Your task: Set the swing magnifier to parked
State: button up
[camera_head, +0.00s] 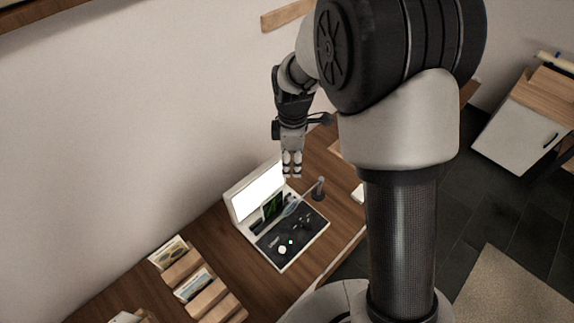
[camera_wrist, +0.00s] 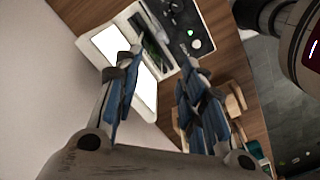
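The swing magnifier is small and hard to make out. A grey post with a rounded top (camera_head: 319,187) stands at the right edge of the open case, and a thin pale piece reaches left from it over the case; I take this to be the magnifier. I cannot tell its exact setting. My gripper (camera_head: 291,171) hangs above the back of the case near its bright lid panel. In the wrist view my gripper (camera_wrist: 160,62) shows two blue-grey fingers apart with nothing between them. The magnifier is not clearly visible there.
The open case (camera_head: 284,266) has a lit white lid panel (camera_head: 259,195) and a dark bed with small parts and green lights. It stands on a wooden table (camera_head: 222,227) against a pale wall. Wooden holders (camera_head: 211,297) with cards stand at left. A white cabinet (camera_head: 515,137) is far right.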

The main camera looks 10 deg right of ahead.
aim_at(291, 198)
notch_tip(291, 198, down, 18)
jog(key=shift+r+b, duration=0.15)
jog(key=shift+b, duration=1.05)
grip_shut()
